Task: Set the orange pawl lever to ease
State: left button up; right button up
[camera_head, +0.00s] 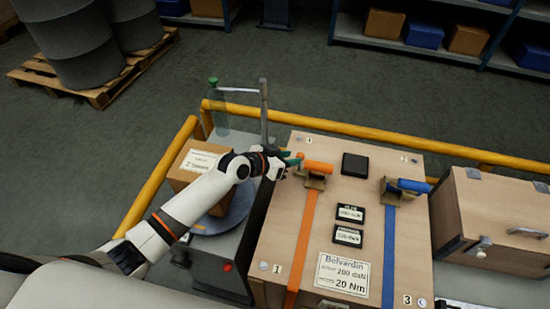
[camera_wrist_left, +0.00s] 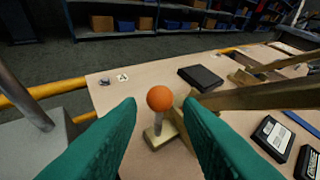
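The orange pawl lever shows in the left wrist view as an orange ball knob (camera_wrist_left: 160,98) on a short pale stem above a small brass-coloured base (camera_wrist_left: 158,135). In the head view the orange knob (camera_head: 300,155) is small, beside a thicker orange handle (camera_head: 318,167) on the ratchet of the orange strap (camera_head: 301,240). My left gripper (camera_head: 291,160) is at the knob; its green fingers (camera_wrist_left: 160,105) are open, one on each side of the knob, with visible gaps. My right gripper is not in view.
A second ratchet with a blue handle (camera_head: 413,185) and blue strap (camera_head: 389,250) is to the right. A black block (camera_head: 355,165) and label plates (camera_head: 349,213) lie on the wooden crate top. A metal post (camera_head: 263,110) stands left of the crate; yellow rails (camera_head: 370,133) run behind.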

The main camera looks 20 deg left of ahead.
pick_arm(q)
jog(key=v, duration=0.6)
jog(key=shift+s+a+r, duration=0.1)
jog(key=shift+s+r, duration=0.05)
jog(key=shift+s, duration=0.05)
